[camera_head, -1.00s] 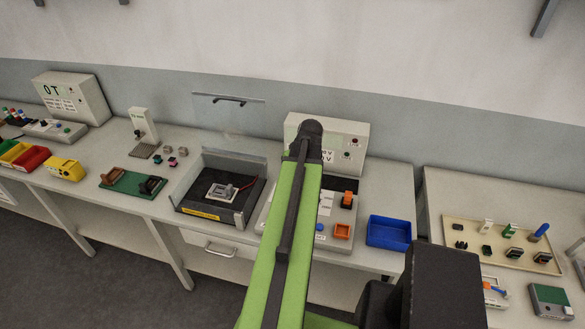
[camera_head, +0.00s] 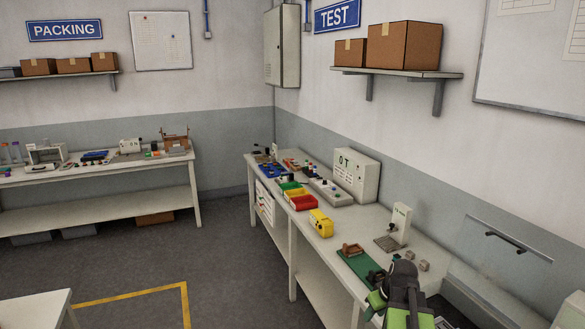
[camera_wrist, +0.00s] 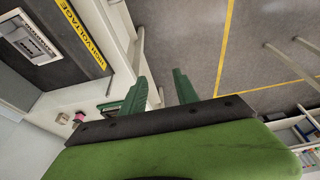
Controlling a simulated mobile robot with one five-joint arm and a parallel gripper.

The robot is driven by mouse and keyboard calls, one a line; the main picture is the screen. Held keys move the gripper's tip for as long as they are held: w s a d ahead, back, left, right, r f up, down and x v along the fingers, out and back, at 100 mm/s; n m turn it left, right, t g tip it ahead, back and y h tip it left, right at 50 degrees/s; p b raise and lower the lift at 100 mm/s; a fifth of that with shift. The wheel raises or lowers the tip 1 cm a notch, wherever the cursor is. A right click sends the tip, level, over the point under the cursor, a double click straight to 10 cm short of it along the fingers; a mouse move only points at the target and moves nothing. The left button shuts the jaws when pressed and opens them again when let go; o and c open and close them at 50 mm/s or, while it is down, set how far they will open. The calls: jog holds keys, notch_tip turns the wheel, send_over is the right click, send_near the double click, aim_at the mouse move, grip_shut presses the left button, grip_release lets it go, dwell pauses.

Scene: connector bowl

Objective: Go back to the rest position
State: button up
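My gripper (camera_wrist: 160,88) shows in the wrist view as two green fingers standing apart, with nothing between them. Bench edge and grey floor show behind the fingers. My gripper holds nothing and seems clear of the things below it. In the head view my green and black arm is at the bottom right, in front of the test bench (camera_head: 318,245). The fingers cannot be made out there.
In the wrist view a dark fixture with a yellow high-voltage label (camera_wrist: 82,38) lies at the left. In the head view a yellow box (camera_head: 321,223), red bin (camera_head: 303,202) and green board (camera_head: 358,265) stand on the bench. Open floor (camera_head: 190,255) lies left.

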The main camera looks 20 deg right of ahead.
jog(key=w+a+f+n+g+b, duration=0.1)
jog(key=w+a+f, duration=0.1)
jog(key=a, duration=0.9)
jog(key=w+a+f+n+b, duration=0.1)
jog(key=w+a+f+n, duration=0.15)
jog(key=a, duration=0.85)
jog(key=s+a+m+g+b, duration=0.1)
jog(key=s+a+m, duration=0.3)
jog(key=a, duration=0.6)
jog(key=shift+s+a+f+g, duration=0.15)
jog(key=shift+s+f+g, duration=0.3)
jog(key=shift+s+g, duration=0.35)
